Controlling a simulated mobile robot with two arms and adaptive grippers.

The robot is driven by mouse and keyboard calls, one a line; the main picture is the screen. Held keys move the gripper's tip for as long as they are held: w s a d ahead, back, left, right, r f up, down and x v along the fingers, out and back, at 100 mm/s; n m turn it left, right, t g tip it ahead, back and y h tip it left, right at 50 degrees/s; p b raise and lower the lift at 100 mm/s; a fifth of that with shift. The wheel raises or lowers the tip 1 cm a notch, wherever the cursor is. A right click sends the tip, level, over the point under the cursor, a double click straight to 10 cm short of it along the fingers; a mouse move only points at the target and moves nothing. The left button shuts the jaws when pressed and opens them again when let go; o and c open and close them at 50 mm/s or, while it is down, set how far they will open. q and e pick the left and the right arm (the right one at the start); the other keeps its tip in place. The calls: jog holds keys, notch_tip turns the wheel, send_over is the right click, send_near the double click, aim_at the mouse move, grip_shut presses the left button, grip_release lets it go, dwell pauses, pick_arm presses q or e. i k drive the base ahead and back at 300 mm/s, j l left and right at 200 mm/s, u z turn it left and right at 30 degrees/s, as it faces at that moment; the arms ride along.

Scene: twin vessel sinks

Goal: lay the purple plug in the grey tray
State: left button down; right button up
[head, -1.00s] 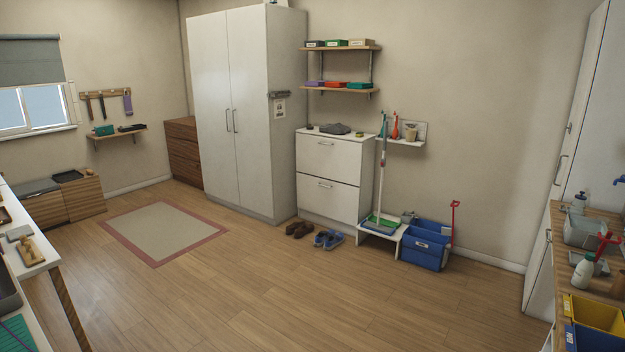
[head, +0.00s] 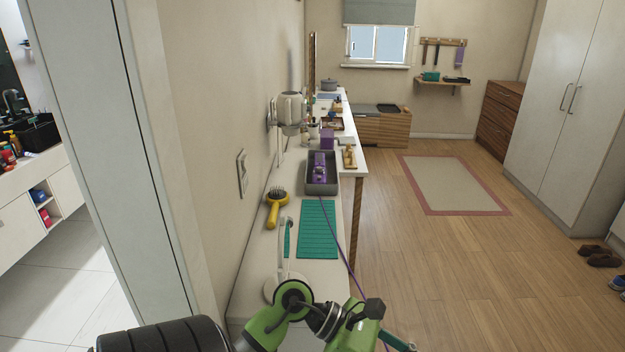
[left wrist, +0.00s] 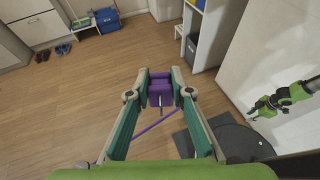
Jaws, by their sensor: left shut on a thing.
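The purple plug (left wrist: 160,90) is between the fingertips of my left gripper (left wrist: 160,84), which is shut on it, over open wood floor. Its metal prongs show on the near side. In the head view my left arm enters at the bottom and the plug is out of sight. The grey tray (head: 309,186) lies on the white counter, well ahead of the arm. A purple device (head: 319,165) sits in it. A purple cord (head: 340,246) runs from the tray toward my arm. My right arm shows in the left wrist view, its gripper (left wrist: 251,110) too small to read.
On the counter (head: 252,262), a teal ribbed mat (head: 318,228) lies in front of the tray and a yellow brush (head: 276,207) to its left. A purple box (head: 327,138) and a wooden figure (head: 349,156) stand beyond.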

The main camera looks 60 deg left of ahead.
aim_at(331, 167)
jog(key=i+j, duration=0.15)
jog(key=i, duration=0.3)
jog(key=i+j, duration=0.2)
jog(key=i, duration=0.25)
jog(key=i+j, duration=0.15)
jog(key=i, duration=0.25)
jog(key=i+j, duration=0.2)
jog(key=i, duration=0.25)
jog(key=i+u, duration=0.6)
jog(key=u, duration=0.2)
jog(key=i+u, duration=0.4)
jog(key=k+u, duration=0.1)
jog(key=u, duration=1.8)
